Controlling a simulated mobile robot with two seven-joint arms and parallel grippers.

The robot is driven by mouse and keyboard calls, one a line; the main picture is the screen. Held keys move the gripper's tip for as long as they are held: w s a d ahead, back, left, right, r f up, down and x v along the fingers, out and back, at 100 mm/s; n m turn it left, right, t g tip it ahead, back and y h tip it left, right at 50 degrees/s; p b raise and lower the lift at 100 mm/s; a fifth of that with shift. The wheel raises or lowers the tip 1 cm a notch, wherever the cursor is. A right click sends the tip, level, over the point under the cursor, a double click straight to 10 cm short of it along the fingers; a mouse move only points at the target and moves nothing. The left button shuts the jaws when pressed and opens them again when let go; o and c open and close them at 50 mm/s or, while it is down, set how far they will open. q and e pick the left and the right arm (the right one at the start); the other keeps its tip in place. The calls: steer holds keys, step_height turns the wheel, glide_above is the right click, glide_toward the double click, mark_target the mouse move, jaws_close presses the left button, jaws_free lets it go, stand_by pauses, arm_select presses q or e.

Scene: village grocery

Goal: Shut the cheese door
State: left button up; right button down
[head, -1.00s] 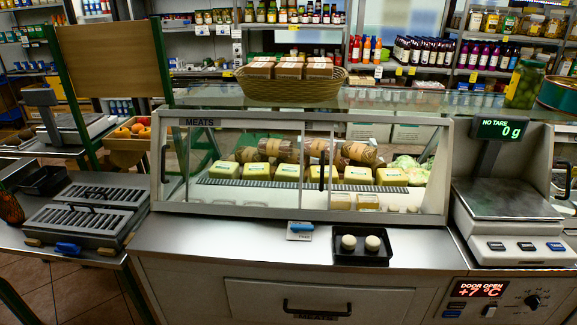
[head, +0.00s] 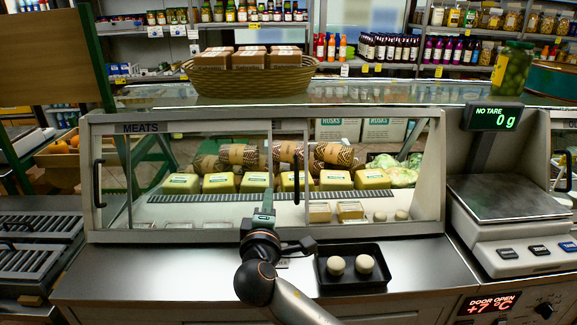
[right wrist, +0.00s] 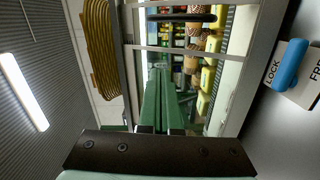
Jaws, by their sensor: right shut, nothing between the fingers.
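The glass-fronted cold case (head: 75,215) holds yellow cheese blocks (head: 257,182) and wrapped sausages; its top rail reads MEATS. One black upright door handle (head: 296,178) is near the middle of the front, another (head: 98,183) at the left end. A control panel display (head: 492,303) reads DOOR OPEN +7 °C. I cannot tell which stretch of the front is open. My right gripper (head: 264,212) is shut and empty at the case's lower front, left of and below the middle handle. In the right wrist view its green fingers (right wrist: 160,105) point at the case, with the handle (right wrist: 180,17) apart from them.
A black tray (head: 352,285) with two round white pieces sits on the counter right of my gripper. A LOCK/FREE label with a blue slider (right wrist: 289,64) is nearby. A scale (head: 505,200) stands at right. A basket (head: 250,75) of boxes sits on top.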

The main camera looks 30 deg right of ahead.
glide_toward(273, 172)
step_height(273, 172, up, 3)
steer(key=w+d, duration=0.2)
steer(key=shift+s+d+p, duration=0.3)
steer(key=shift+d, duration=0.6)
steer(key=shift+s+d+p, duration=0.3)
steer(key=shift+s+d, duration=0.05)
steer(key=shift+d, duration=0.55)
steer(key=shift+d, duration=0.15)
